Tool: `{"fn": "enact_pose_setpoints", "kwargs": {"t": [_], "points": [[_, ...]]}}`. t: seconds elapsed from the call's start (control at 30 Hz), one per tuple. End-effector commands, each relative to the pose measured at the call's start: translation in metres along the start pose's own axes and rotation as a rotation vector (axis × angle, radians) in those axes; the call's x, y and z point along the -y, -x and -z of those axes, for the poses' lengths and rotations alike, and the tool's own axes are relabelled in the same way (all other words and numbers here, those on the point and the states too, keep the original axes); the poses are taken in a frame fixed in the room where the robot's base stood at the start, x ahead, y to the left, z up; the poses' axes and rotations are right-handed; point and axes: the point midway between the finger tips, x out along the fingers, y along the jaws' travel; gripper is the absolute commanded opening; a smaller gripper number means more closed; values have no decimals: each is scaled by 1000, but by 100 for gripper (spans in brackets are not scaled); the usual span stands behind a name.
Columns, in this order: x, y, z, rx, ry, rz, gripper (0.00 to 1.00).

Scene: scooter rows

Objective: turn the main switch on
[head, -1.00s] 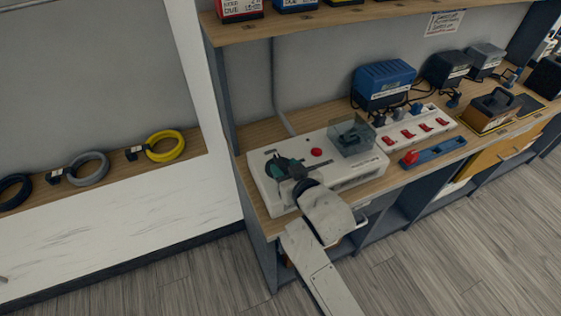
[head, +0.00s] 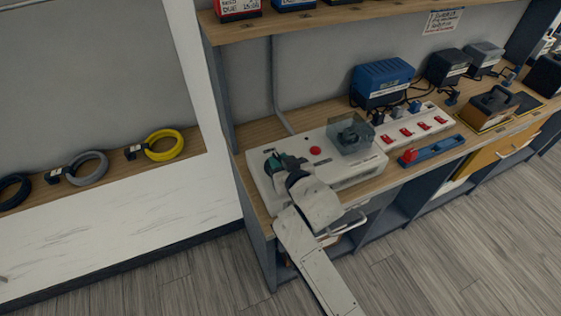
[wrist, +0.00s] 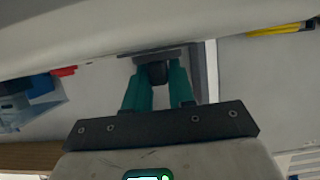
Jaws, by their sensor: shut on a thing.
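The white switch panel (head: 346,178) lies on the wooden bench. The main switch, a dark rotary knob, is at the panel's left end and mostly hidden by my gripper and wrist in the head view. My gripper (head: 275,163) reaches over it. In the wrist view the green fingers (wrist: 160,84) are closed around the dark knob (wrist: 153,73), which stands on a dark plate (wrist: 165,54). The knob's exact angle cannot be read.
A red button (head: 315,150) and a clear cover (head: 350,134) sit on the panel right of my gripper. A white strip with red switches (head: 420,126), a blue box (head: 382,83) and a blue tray with a red part (head: 433,149) stand further right. Cable coils (head: 164,145) lie left.

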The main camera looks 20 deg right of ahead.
Motion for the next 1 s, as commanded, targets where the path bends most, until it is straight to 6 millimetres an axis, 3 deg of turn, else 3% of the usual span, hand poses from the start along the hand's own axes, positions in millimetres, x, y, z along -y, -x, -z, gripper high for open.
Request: {"fn": "enact_pose_setpoints", "kwargs": {"t": [0.1,0.57,1.0], "points": [[0,0,0,0,0,0,0],[2,-2,-4,0,-22,-56,0],[8,-5,-7,-5,-146,-352,0]]}}
